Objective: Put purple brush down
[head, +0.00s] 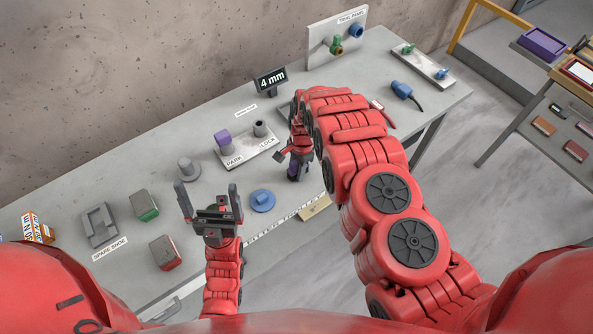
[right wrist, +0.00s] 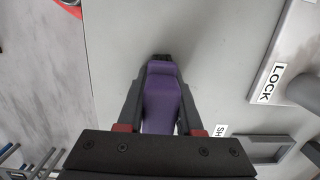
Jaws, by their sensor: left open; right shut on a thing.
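The purple brush (right wrist: 162,98) is between the fingers of my right gripper (head: 297,165), which is shut on it. In the right wrist view its dark tip points away over the grey bench top. In the head view the brush (head: 293,174) shows only in part below my right gripper. I cannot tell whether it touches the bench. My left gripper (head: 208,193) is open and empty at the bench's front, left of the blue disc.
A blue disc (head: 262,200) lies near the front edge. Red (head: 166,253) and green (head: 145,204) blocks stand at left. A blue plug (head: 401,90) lies at right.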

